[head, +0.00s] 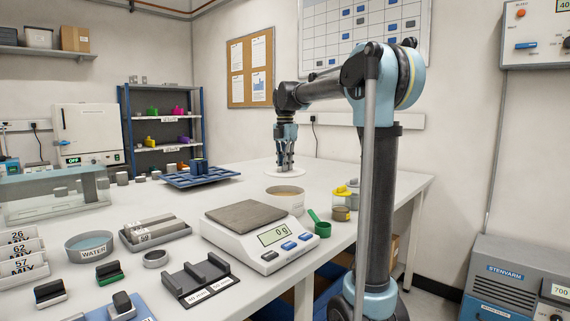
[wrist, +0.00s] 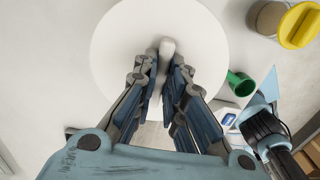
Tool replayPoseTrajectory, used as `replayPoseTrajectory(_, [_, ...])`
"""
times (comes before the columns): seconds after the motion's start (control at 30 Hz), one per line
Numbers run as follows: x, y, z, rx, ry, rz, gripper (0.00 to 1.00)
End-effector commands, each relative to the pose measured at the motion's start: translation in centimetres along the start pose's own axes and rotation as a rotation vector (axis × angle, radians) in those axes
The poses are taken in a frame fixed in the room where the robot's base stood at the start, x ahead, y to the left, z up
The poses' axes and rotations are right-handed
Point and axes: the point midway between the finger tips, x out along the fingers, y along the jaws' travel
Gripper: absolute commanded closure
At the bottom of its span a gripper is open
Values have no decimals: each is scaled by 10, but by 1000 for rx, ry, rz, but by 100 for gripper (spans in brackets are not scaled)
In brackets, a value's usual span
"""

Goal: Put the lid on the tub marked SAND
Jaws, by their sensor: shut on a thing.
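My gripper (head: 285,165) is shut on the knob of a round white lid (head: 271,172), above the far part of the table. In the wrist view the lid (wrist: 112,50) is a wide pale disc, with the knob between my fingertips (wrist: 165,70). I cannot tell whether the lid touches the table. A round, pale tub (head: 284,202) with sand-coloured content stands open on the table, nearer than the lid and behind the scale. No marking on it is readable. I cannot make it out in the wrist view.
A blue rack (head: 200,176) stands left of my gripper. The table beyond right is clear.

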Motion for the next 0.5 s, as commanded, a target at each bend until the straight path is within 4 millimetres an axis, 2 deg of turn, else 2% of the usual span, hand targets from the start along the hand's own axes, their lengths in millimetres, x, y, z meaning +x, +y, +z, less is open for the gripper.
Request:
replayPoseTrajectory(0.27, [6, 0, 0, 0, 0, 0, 100])
replayPoseTrajectory(0.5, [21, 0, 1, 2, 0, 0, 100])
